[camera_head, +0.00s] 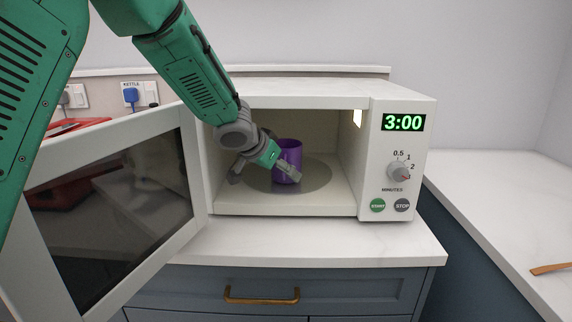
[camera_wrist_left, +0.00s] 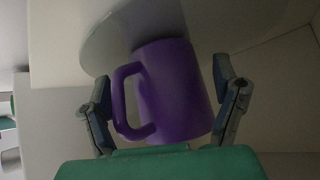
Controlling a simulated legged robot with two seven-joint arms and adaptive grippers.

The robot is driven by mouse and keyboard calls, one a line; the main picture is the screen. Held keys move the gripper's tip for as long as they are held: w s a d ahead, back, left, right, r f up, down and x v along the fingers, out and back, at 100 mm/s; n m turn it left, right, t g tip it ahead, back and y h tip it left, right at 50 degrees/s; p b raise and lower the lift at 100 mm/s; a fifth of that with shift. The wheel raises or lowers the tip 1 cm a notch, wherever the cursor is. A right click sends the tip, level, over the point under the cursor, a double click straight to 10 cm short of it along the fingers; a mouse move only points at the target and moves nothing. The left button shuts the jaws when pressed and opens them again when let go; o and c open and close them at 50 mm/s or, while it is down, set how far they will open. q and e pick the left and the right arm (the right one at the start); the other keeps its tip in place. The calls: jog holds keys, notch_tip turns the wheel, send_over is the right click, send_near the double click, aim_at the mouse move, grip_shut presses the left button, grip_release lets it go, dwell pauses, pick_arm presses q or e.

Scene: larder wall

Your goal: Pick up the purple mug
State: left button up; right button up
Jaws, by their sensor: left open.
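The purple mug (camera_head: 291,156) stands on the round turntable (camera_head: 317,177) inside the open white microwave (camera_head: 281,211). My left gripper (camera_head: 264,176) reaches into the cavity at the mug, with one finger in front of the mug's lower part. In the left wrist view the mug (camera_wrist_left: 178,92) lies between the two spread fingers of the gripper (camera_wrist_left: 162,105), its handle toward the left finger. The gripper is open; a gap shows between the right finger and the mug. Whether the left finger touches the handle I cannot tell. My right gripper is not in view.
The microwave door (camera_head: 197,165) stands open at the left, close to my arm. A red object (camera_head: 62,190) is partly hidden behind it. The control panel (camera_head: 402,150) reads 3:00. The counter at the right (camera_head: 510,200) is mostly clear.

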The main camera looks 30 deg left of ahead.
pick_arm(q)
jog(key=shift+a, duration=0.1)
jog(key=c, duration=1.9)
jog(key=shift+d+r, duration=0.15)
jog(key=shift+d, duration=0.3)
jog(key=shift+a, duration=0.15)
